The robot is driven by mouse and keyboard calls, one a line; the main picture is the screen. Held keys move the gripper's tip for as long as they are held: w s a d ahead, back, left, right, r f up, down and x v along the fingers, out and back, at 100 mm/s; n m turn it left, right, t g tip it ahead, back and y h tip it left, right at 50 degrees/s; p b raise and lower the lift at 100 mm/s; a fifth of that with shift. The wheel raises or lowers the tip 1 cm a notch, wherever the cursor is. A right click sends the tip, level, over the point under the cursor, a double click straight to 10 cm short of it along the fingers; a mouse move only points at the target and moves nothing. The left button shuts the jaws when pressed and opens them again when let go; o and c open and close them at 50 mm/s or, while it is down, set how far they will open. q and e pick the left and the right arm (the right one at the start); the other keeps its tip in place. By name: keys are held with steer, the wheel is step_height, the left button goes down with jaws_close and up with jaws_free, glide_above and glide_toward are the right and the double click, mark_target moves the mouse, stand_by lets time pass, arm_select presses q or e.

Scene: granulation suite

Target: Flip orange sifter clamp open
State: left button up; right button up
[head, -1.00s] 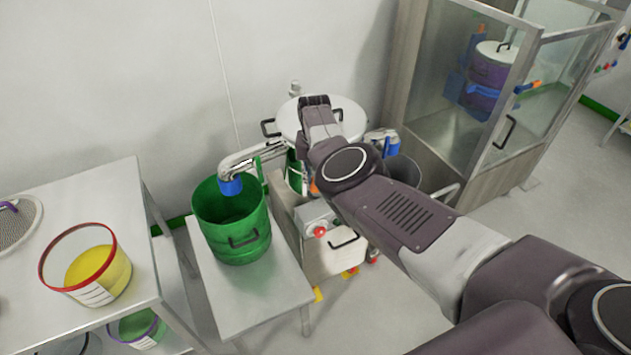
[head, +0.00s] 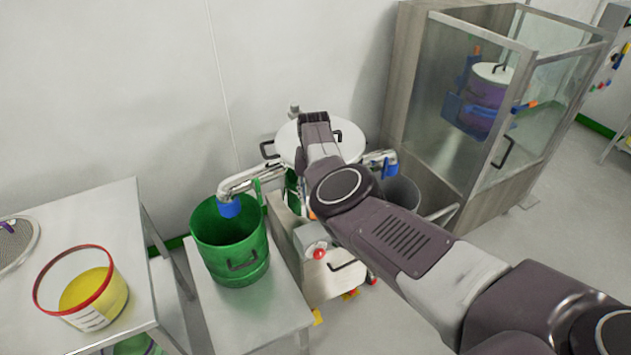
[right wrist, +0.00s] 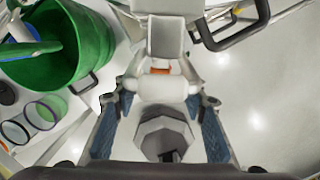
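The sifter (head: 290,133) has a round white lid and stands against the wall in the head view, partly covered by my right arm. A small orange part (head: 312,214), perhaps the clamp, shows beside the arm. In the right wrist view, orange (right wrist: 160,70) shows above a white rounded piece, ahead of my right gripper (right wrist: 160,100). Its two blue-padded fingers are spread wide apart, with a grey faceted part lower between them. I cannot tell whether they touch anything. The fingers are hidden in the head view. My left gripper is not in view.
A green bucket (head: 230,245) stands on a low bench (head: 262,315) under the metal spout. A table (head: 95,190) at left bears a red-rimmed tub (head: 75,290) of yellow material. A glass-sided cabinet (head: 440,110) stands at right. Floor is clear at lower right.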

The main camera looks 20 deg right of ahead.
mark_target(315, 209)
step_height(315, 209, up, 11)
steer(key=shift+s, duration=0.45)
steer(key=shift+a+r, duration=0.1)
steer(key=shift+c, duration=0.4)
